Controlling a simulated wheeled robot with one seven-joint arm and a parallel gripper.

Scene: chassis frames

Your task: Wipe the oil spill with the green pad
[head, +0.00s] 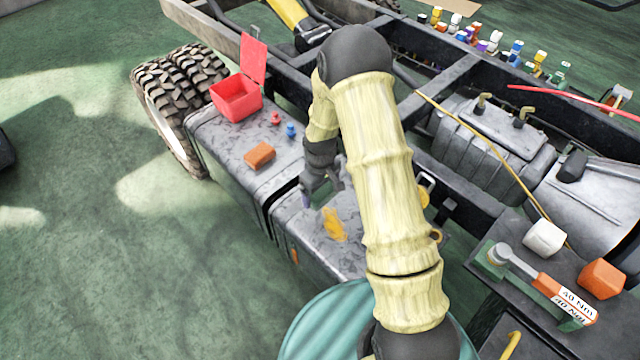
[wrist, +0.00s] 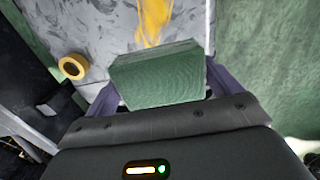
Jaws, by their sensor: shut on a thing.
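The green pad (wrist: 158,82) is held between the two fingers of my gripper (wrist: 160,90) in the wrist view. The oil spill (head: 334,225) is a yellow-orange patch on the grey box top (head: 295,222), to the right of and below my gripper in the head view. In the wrist view the spill (wrist: 153,20) lies just beyond the pad's far edge. I cannot tell whether the pad touches the surface.
An orange block (head: 260,156), a red open box (head: 237,98) and small red and blue pieces stand on the neighbouring box top. A yellow ring (wrist: 72,67) lies left of the pad in the wrist view. A torque wrench (head: 540,283) lies at the right.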

